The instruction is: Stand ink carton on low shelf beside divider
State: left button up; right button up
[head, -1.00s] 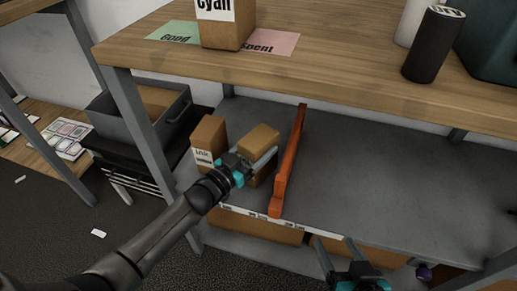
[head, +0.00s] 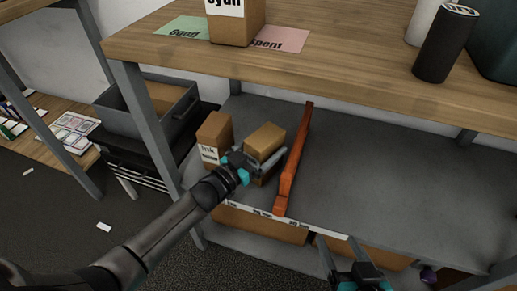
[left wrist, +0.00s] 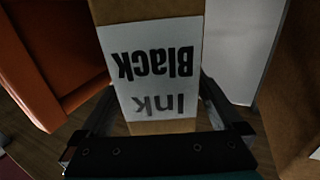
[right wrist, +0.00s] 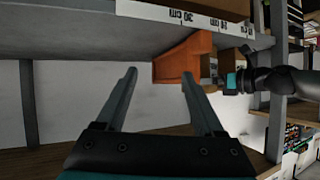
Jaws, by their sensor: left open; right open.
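The black ink carton (head: 268,137), a brown box, stands on the low grey shelf (head: 385,190), just left of the orange divider (head: 293,160). Its white "Ink Black" label (left wrist: 152,65) faces the left wrist camera and looks upside down there. My left gripper (head: 262,160) is open, with its fingers on either side of the carton; whether they touch it is unclear. The divider (left wrist: 40,70) also shows in the left wrist view. My right gripper (head: 340,248) is open and empty at the shelf's front edge; the right wrist view shows its parted fingers (right wrist: 158,85).
Another ink carton (head: 214,135) stands left of the first. The upper tabletop (head: 350,75) overhangs the shelf and bears a cyan carton (head: 236,25) and a black cylinder (head: 445,45). Brown boxes (head: 262,224) sit below. The shelf right of the divider is clear.

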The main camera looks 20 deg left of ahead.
aim_at(252, 156)
pick_arm(q)
jog(key=shift+r, duration=0.1)
jog(key=shift+s, duration=0.15)
jog(key=shift+p+v, duration=0.5)
jog(key=shift+v, duration=0.25)
jog(key=p+v, duration=0.1)
jog(key=v, duration=0.2)
jog(key=p+v, duration=0.1)
jog(key=v, duration=0.3)
jog(key=shift+s+a+p, duration=0.1)
jog(key=shift+a+p, duration=0.05)
jog(key=shift+p, duration=0.15)
jog(key=s+d+n+g+y, duration=0.2)
jog(key=s+g+y, duration=0.5)
jog(key=s, duration=1.2)
jog(key=f+g, duration=0.1)
jog(key=g, duration=0.3)
jog(key=shift+n+g+p, duration=0.4)
pick_arm(e)
jog(key=s+d+f+g+h, duration=0.1)
jog(key=s+d+g+h, duration=0.2)
jog(key=s+d+g, duration=0.2)
jog(key=d+g, duration=0.1)
jog(key=d, duration=0.1)
jog(key=shift+s+d+m+g+h, duration=0.3)
jog(key=shift+d+g+h, duration=0.1)
